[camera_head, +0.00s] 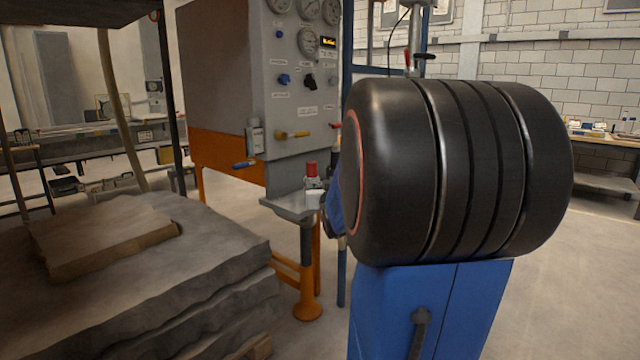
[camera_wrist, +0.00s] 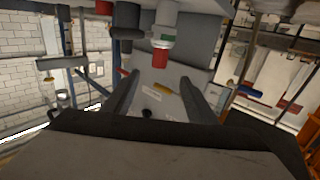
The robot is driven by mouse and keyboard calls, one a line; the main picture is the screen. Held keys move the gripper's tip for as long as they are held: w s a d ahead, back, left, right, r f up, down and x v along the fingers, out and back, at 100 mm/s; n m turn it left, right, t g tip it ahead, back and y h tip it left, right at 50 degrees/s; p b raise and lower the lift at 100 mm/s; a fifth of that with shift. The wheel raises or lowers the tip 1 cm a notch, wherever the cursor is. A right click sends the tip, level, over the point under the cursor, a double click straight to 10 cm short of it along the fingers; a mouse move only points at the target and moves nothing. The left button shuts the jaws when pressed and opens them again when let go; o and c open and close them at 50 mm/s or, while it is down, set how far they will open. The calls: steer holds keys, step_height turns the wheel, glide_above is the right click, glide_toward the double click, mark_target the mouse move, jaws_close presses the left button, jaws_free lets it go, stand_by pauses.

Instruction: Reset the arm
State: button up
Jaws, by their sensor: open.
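My gripper (camera_wrist: 159,77) shows in the wrist view with its two dark fingers spread apart and nothing between them. Beyond the fingers is the grey control panel (camera_wrist: 150,104), which appears upside down in this view. A red-capped fitting (camera_wrist: 160,58) and a yellow-handled lever (camera_wrist: 165,88) show near the gap between the fingers. How far they are from the fingertips I cannot tell. In the head view I cannot make out my gripper.
The head view shows the control panel (camera_head: 300,100) with gauges and a small shelf (camera_head: 290,206). A large black grooved cylinder (camera_head: 455,165), like a tyre, sits on a blue cabinet (camera_head: 430,310) at right. Layered grey slabs (camera_head: 150,275) fill the lower left. Floor is open at far right.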

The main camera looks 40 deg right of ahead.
stand_by(0.5)
steer(key=s+a+f+n+g+y, duration=0.1)
steer(key=s+a+f+y, duration=0.15)
steer(key=a, duration=0.45)
steer(key=s+a+f+n+g+y, duration=0.1)
steer(key=s+a+f+g, duration=0.15)
steer(key=a, duration=0.55)
steer(key=s+a+f+n+g+y, duration=0.1)
steer(key=a+f+y, duration=0.15)
steer(key=a, duration=0.45)
steer(key=s+a+f+n+g+y, duration=0.2)
steer(key=s+a+f, duration=0.3)
steer(key=s+a, duration=0.3)
steer(key=s+a+f+n+g+y, duration=0.1)
steer(key=s+a+f+g+y, duration=0.1)
steer(key=s+a, duration=0.6)
steer(key=s+f+g, duration=0.1)
steer(key=s+f, duration=0.1)
steer(key=s, duration=0.2)
steer(key=shift+s+a+f+n+g, duration=0.25)
steer(key=shift+s+f+n+g, duration=0.1)
steer(key=shift+n, duration=0.05)
